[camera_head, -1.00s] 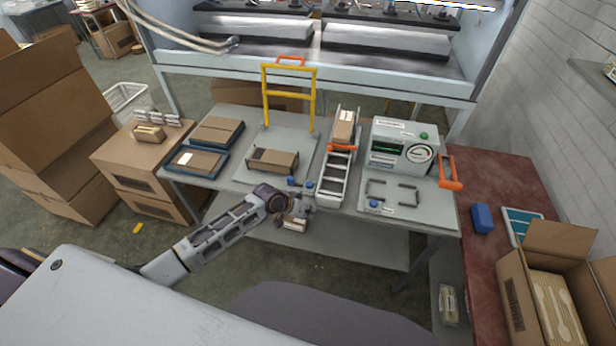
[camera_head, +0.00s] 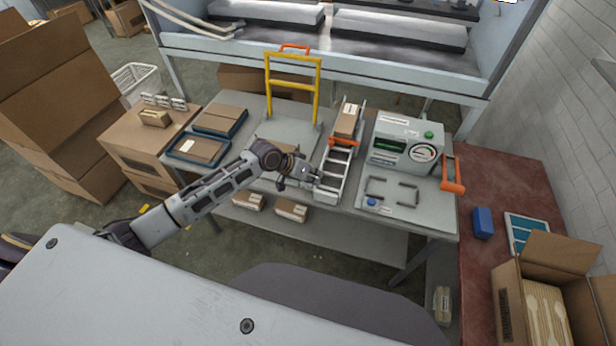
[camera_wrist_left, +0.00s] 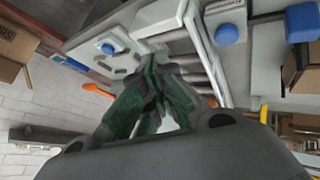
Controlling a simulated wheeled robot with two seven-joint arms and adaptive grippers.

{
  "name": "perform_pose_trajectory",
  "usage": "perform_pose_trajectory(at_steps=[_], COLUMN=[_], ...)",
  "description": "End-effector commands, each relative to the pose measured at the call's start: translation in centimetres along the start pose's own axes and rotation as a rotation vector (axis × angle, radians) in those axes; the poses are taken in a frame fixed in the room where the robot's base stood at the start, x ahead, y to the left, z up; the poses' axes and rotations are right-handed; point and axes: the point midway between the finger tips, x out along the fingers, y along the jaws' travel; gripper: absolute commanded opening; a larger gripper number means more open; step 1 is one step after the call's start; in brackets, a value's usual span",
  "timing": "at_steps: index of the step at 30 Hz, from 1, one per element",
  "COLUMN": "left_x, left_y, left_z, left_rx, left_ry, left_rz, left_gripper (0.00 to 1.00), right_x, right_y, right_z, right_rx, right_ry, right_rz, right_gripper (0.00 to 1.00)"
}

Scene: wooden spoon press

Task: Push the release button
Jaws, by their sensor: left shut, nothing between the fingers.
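Several blue buttons show, and I cannot read which is the release button. One blue button (camera_head: 371,202) sits at the front left corner of the plate with dark brackets; it also shows in the left wrist view (camera_wrist_left: 107,48). A second blue button (camera_wrist_left: 226,34) sits on a labelled white box beside the ramp, right of the fingers in the wrist view. A third blue part (camera_wrist_left: 303,20) is at the upper right there. My left gripper (camera_head: 316,178) is shut and empty at the ramp's lower left end, hiding the nearby buttons in the head view. My right gripper is not in view.
The ramp (camera_head: 334,175) holds a brown box (camera_head: 347,120) at its top. A yellow frame (camera_head: 293,88) stands behind. A grey machine (camera_head: 399,138) with a dial and an orange handle (camera_head: 452,175) are right. Dark trays (camera_head: 186,158) lie left. Boxes lie on the lower shelf.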

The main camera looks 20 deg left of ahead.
Motion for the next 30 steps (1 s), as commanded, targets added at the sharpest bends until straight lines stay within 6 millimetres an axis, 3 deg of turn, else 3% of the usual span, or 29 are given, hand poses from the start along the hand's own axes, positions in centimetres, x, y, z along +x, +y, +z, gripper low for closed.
perform_pose_trajectory(at_steps=[18,30], left_x=[-3.0,-3.3], left_y=[-3.7,-4.0], left_z=[-6.3,-6.8], left_rx=[-0.113,-0.126], left_ry=[0.063,0.069], left_rz=[0.020,0.022], left_gripper=[0.00,0.00], right_x=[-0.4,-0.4], right_y=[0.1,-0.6], right_z=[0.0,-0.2], right_rx=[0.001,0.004], right_ry=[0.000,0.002], right_rz=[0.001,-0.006], right_gripper=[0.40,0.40])
